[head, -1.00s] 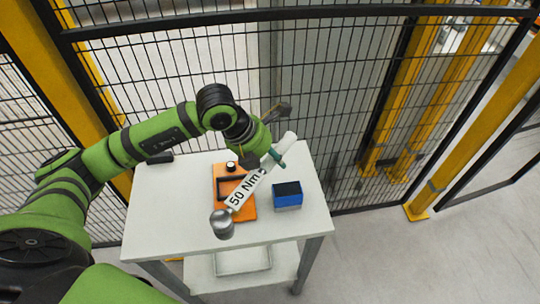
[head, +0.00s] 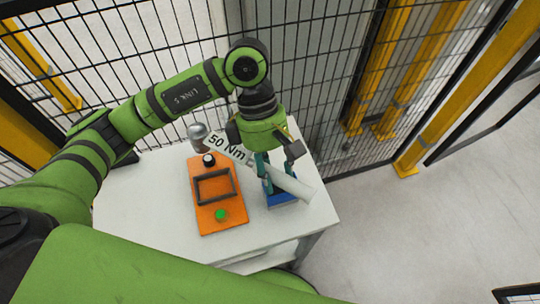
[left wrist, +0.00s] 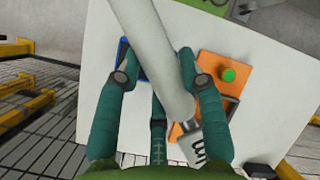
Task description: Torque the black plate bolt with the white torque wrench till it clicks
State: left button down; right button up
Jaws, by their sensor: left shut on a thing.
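My left gripper (head: 268,172) is shut on the handle of the white torque wrench (head: 290,184), marked "50 Nm". The wrench slants across the table; its grey round head (head: 198,131) is at the far left end, near the table's back edge. An orange plate (head: 234,212) carries a black frame (head: 201,189), a green round spot (head: 221,215) at its near end and a white-topped black knob (head: 209,159) at its far end. The wrench head shows just beyond this knob; contact cannot be told. In the left wrist view the handle (left wrist: 150,45) lies between the fingers.
A blue box (head: 281,199) stands on the white table (head: 140,195) right of the plate, partly under the wrench and fingers. Black mesh fencing (head: 310,60) rises close behind the table. The table's left part is clear.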

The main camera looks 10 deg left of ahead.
pick_arm(q)
jog(key=shift+w+r, duration=0.1)
jog(key=shift+w, duration=0.05)
jog(key=shift+w+a+f+n+t+h+p, duration=0.3)
jog(key=shift+w+f+n+t, duration=0.4)
jog(key=shift+w+n, duration=1.35)
jog(key=shift+w+a+f+n+t+h+p, duration=0.1)
jog(key=shift+w+a+f+n+t+h, duration=0.8)
jog(key=shift+w, duration=1.9)
jog(key=shift+w+d+f+n+t+y+p, duration=0.25)
jog(key=shift+w+n+t, duration=0.25)
jog(key=shift+w+n, duration=1.7)
pick_arm(e)
jog(key=shift+s+d+r, duration=0.2)
jog(key=shift+s+r, duration=0.4)
jog(key=shift+s, duration=0.05)
pick_arm(q)
jog(key=shift+w+a+m, duration=0.1)
jog(key=shift+w+m, duration=0.1)
jog(key=shift+m, duration=0.05)
pick_arm(e)
jog(key=shift+f, duration=0.15)
pick_arm(q)
jog(key=shift+b, duration=0.45)
pick_arm(e)
jog(key=shift+s+d+f, duration=0.1)
jog(key=shift+d+f, duration=0.05)
jog(key=shift+f, duration=0.1)
